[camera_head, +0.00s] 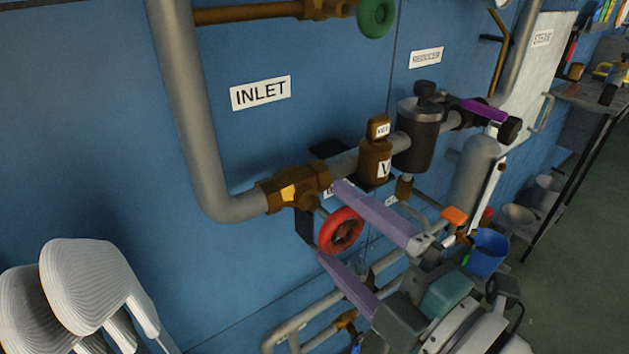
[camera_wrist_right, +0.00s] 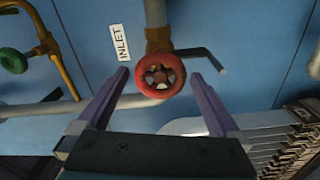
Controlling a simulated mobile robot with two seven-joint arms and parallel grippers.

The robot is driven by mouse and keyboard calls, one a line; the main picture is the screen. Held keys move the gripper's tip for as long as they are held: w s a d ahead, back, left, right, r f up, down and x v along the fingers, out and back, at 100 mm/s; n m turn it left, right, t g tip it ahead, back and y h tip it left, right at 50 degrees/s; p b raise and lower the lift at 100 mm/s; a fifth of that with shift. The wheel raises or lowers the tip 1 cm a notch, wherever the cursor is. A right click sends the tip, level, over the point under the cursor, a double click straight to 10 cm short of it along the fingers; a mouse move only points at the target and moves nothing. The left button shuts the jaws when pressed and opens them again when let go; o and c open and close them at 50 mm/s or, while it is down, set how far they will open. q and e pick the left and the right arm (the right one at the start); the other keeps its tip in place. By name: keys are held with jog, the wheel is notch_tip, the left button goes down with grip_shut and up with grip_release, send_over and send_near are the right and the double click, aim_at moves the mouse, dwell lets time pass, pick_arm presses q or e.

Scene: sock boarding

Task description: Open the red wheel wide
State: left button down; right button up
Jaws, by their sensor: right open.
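The red wheel (camera_head: 325,238) sits on a brass valve (camera_head: 292,187) on the grey inlet pipe. It also shows in the right wrist view, face on, its rim (camera_wrist_right: 142,75) whole. My right gripper (camera_head: 330,221) is open, its two purple fingers pointing at the wheel. In the right wrist view the fingertips (camera_wrist_right: 160,74) stand on either side of the wheel with a gap at each side. I cannot tell whether the tips reach as far as the rim. Nothing is held. My left gripper is not in view.
An INLET label (camera_head: 260,93) is on the blue wall (camera_head: 110,130). A green wheel (camera_head: 376,17) is higher up. A brown valve body (camera_head: 375,160) and a dark cylinder (camera_head: 418,140) stand along the pipe. White ribbed foot-shaped forms (camera_head: 85,285) are at lower left.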

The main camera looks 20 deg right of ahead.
jog(key=v, duration=0.8)
jog(key=shift+s, duration=0.4)
jog(key=shift+d+r, duration=0.1)
jog(key=w+d+r+m+g+h+p, duration=0.2)
jog(key=d+m+g+h+p, duration=0.3)
jog(key=m, duration=0.4)
jog(key=s+a+r+m+g+h+p, duration=0.1)
jog(key=s+r+m+g+p, duration=0.35)
jog(key=s+m+g, duration=0.65)
notch_tip(320, 180, up, 38)
jog(key=s+n+t+p, duration=0.1)
jog(key=n+t+p, duration=0.1)
jog(key=p, duration=3.5)
jog(key=shift+s+f+t, duration=0.15)
jog(key=shift+s+t, duration=0.15)
jog(key=shift+s, duration=0.05)
